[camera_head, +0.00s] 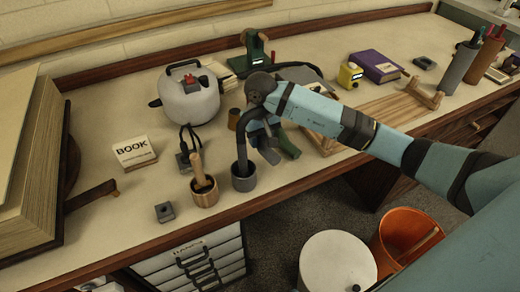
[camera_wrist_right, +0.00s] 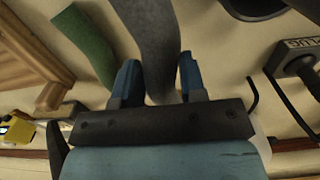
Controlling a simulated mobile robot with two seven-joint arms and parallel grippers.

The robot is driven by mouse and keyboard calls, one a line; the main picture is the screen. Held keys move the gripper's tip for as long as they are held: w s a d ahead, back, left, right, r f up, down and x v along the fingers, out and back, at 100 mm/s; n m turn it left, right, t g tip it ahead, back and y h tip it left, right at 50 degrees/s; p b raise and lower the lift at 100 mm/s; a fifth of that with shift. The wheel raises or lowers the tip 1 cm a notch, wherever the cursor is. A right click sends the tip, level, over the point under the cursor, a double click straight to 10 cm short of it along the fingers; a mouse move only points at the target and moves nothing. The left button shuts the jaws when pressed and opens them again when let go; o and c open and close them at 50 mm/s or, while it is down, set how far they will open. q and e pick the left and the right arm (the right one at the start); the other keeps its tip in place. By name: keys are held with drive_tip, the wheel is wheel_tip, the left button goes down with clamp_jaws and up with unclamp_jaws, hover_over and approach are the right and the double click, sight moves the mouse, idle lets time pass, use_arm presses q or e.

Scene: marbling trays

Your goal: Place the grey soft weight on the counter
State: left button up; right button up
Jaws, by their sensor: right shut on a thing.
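The grey soft weight (camera_wrist_right: 150,35) is a limp grey strip between the blue fingers of my right gripper (camera_wrist_right: 155,82) in the right wrist view. In the head view the grey weight (camera_head: 269,154) hangs below my right gripper (camera_head: 260,128), just right of a dark grey cup. I cannot tell whether its lower end touches the counter. The pale counter (camera_head: 330,180) runs across the head view. A green strip (camera_wrist_right: 88,40) lies beside the grey one, and also shows in the head view (camera_head: 288,147). My left gripper is not in view.
The dark grey cup (camera_head: 244,182) and a wooden cup (camera_head: 204,192) with a handled tool stand near the front edge. A white kettle-like pot (camera_head: 188,100) stands behind. A wooden stand (camera_head: 425,94) is at right. Free counter lies around the small grey block (camera_head: 165,212).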

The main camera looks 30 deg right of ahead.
sight(260, 137)
drive_tip(key=shift+f, duration=2.5)
drive_tip(key=shift+f+b, duration=0.2)
drive_tip(key=shift+b, duration=0.2)
drive_tip(key=o, duration=1.1)
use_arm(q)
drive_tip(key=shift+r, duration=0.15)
use_arm(e)
drive_tip(key=shift+r, duration=0.15)
drive_tip(key=shift+r+p, duration=0.2)
drive_tip(key=shift+p, duration=0.15)
wheel_tip(260, 137, up, 12)
drive_tip(key=shift+f, duration=0.1)
